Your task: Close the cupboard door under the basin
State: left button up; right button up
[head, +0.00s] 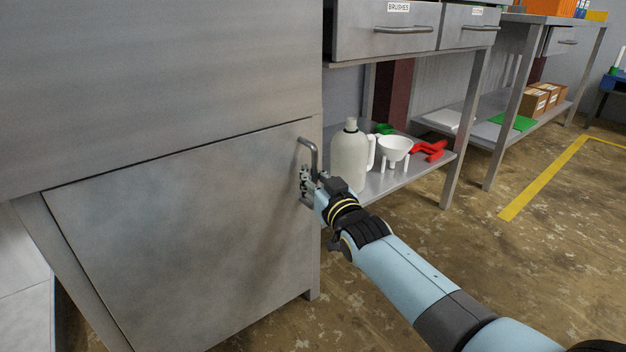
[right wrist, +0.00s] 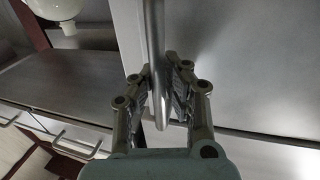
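The cupboard door (head: 180,235) is a grey metal panel under the basin's front (head: 150,80). It looks nearly flush with its frame, with a thin dark line along its top edge; I cannot tell whether it is fully shut. Its bar handle (head: 309,147) is near the door's upper right corner. My right gripper (head: 308,184) is at the lower part of this handle. In the right wrist view, the fingers (right wrist: 158,78) stand close on both sides of the handle bar (right wrist: 155,35) and appear shut on it. My left gripper is not in view.
Right of the cupboard, a low shelf (head: 400,184) holds a white jug (head: 350,155), a white funnel (head: 394,149) and a red object (head: 430,150), close to my right gripper. Drawers (head: 385,28) are above it. The floor (head: 480,270) at the right is clear, with a yellow line (head: 540,182).

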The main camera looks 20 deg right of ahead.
jog(key=o, duration=0.5)
jog(key=shift+r, duration=0.1)
jog(key=shift+c, duration=0.2)
jog(key=s, duration=1.2)
jog(key=shift+d, duration=0.2)
